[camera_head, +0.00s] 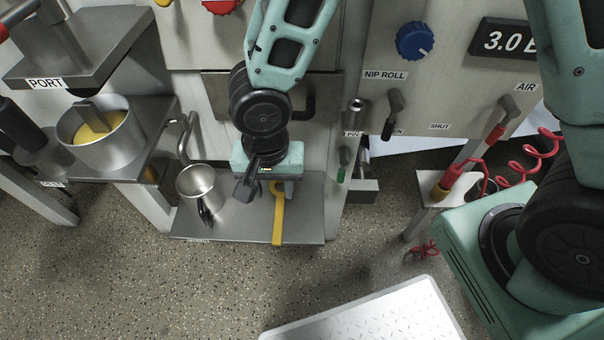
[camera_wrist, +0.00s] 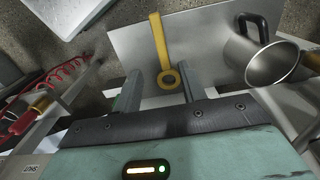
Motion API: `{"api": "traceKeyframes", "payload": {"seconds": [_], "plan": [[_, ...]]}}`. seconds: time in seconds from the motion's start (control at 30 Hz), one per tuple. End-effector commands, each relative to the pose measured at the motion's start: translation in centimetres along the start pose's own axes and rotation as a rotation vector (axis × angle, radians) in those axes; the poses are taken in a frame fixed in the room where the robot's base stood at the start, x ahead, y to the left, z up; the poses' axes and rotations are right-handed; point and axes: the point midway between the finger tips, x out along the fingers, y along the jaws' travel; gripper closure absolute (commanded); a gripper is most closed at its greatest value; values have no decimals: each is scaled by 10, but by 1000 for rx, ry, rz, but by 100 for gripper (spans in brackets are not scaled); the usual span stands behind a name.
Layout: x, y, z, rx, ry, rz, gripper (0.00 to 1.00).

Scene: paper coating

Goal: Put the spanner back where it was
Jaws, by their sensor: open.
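The yellow spanner (camera_head: 278,222) lies flat on a grey steel shelf (camera_head: 232,222), its far end at or just over the front edge. In the wrist view its handle (camera_wrist: 159,42) runs away from me and its ring end lies close to my gripper. My gripper (camera_wrist: 160,88) is open, with one finger on each side of the ring end, and nothing is held. In the head view my gripper (camera_head: 268,188) is low over the shelf and covers the ring end. I cannot tell whether the fingers touch the shelf.
A metal mug (camera_head: 198,184) with a black handle stands on the shelf, left of my gripper. A pot of yellow liquid (camera_head: 100,135) stands on the shelf further left. The NIP ROLL panel, red coiled air hose (camera_head: 525,152) and a white tread plate (camera_head: 365,318) are to the right.

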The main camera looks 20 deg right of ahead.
Motion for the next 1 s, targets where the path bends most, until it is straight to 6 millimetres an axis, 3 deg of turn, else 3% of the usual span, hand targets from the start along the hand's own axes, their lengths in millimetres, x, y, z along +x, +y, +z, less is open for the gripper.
{"api": "traceKeyframes", "payload": {"seconds": [0.17,0.33,0.6,0.8,1.0], "plan": [[-20,10,-2,-86,20,8,59],[-65,40,2,-315,41,34,59],[-127,90,32,-727,22,19,59],[-149,110,54,-942,9,-32,59],[-155,115,62,-1016,7,-56,59]]}}
